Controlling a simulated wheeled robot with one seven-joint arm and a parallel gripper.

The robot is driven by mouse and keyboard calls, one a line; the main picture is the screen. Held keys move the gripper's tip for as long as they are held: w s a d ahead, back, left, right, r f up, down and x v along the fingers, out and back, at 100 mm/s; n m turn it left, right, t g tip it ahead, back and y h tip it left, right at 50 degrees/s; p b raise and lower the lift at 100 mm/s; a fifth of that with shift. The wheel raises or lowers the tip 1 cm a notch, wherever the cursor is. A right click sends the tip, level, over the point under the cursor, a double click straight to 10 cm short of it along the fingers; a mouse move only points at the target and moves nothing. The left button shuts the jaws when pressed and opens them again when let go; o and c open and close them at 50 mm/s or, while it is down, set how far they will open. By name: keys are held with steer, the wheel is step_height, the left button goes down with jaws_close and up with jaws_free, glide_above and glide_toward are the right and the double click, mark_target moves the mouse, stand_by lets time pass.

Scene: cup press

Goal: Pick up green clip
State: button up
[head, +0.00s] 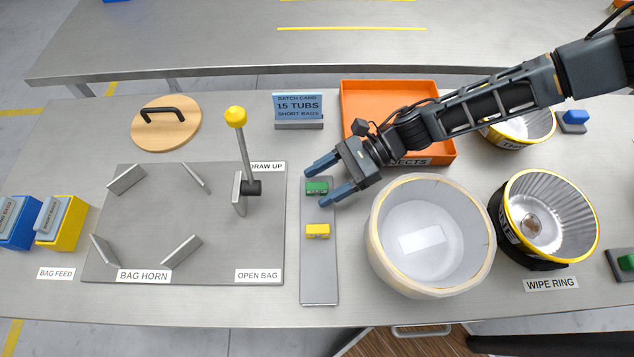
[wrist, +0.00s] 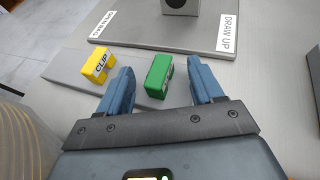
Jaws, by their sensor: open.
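The green clip (head: 317,187) lies on the grey strip plate (head: 319,265), near its far end. In the wrist view the green clip (wrist: 158,76) lies between my two blue fingers, slightly nearer the left one. My gripper (head: 327,182) is open, with one finger on the far side of the clip and one on the near side; nothing is held. Whether a finger touches the clip is not clear. The yellow clip (head: 317,231) lies on the same plate, nearer the front; in the wrist view it (wrist: 97,66) is left of my left finger.
The bag horn plate (head: 220,270) with upright fins and a yellow-knobbed lever (head: 236,117) stands to the left. A large white tub (head: 430,275) stands close on the right. A batch card (head: 298,108) and orange tray (head: 375,90) are behind.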

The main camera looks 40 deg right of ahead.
steer(key=shift+a+f, duration=0.1)
jaws_close()
stand_by(0.6)
